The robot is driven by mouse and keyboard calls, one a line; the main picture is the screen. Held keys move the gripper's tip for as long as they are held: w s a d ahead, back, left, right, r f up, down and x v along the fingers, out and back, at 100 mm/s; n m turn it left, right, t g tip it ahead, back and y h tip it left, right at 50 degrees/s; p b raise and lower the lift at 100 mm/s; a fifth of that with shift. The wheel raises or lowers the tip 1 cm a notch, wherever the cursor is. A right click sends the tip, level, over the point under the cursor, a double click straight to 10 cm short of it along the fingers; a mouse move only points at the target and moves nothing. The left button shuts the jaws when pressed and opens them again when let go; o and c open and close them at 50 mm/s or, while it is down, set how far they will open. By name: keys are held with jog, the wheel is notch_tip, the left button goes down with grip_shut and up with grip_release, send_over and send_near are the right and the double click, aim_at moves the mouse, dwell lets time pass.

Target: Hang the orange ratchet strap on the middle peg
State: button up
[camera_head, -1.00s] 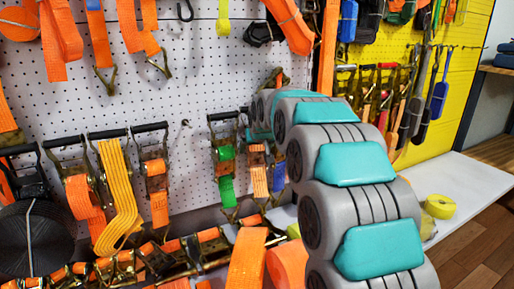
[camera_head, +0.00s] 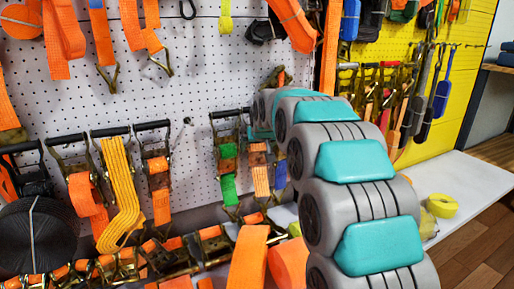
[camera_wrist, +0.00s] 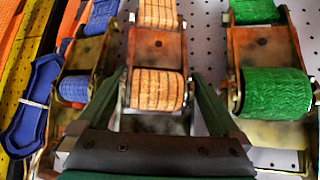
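An orange ratchet strap (camera_head: 258,168) hangs low on the white pegboard, between a green strap (camera_head: 228,165) and a blue one (camera_head: 280,175). In the wrist view the orange strap's roll (camera_wrist: 158,90) is in the centre, with the blue roll (camera_wrist: 75,88) left and the green roll (camera_wrist: 273,92) right. My gripper (camera_wrist: 160,76) is open, its two dark green fingers on either side of the orange ratchet, with a narrow gap at the right. In the head view my arm hides the gripper. An empty small peg (camera_head: 187,121) shows left of the green strap.
A yellow strap (camera_head: 122,190) and other orange straps hang at the left, beside a black roll (camera_head: 35,235). Several ratchets lie in a row along the bottom. A yellow roll (camera_head: 441,205) sits on the white shelf (camera_head: 465,183) at the right.

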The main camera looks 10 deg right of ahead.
jog(key=v, duration=0.8)
jog(key=s+f+g+p, duration=0.2)
jog(key=s+f+g, duration=0.1)
jog(key=s, duration=1.4)
jog(key=s+f+g+p, duration=0.3)
jog(key=s+f+g, duration=0.1)
jog(key=s, duration=1.3)
jog(key=s+f+g+p, duration=0.2)
jog(key=s+f+g, duration=0.1)
jog(key=s, duration=1.5)
jog(key=shift+d+f+g, duration=0.4)
jog(key=shift+f, duration=0.25)
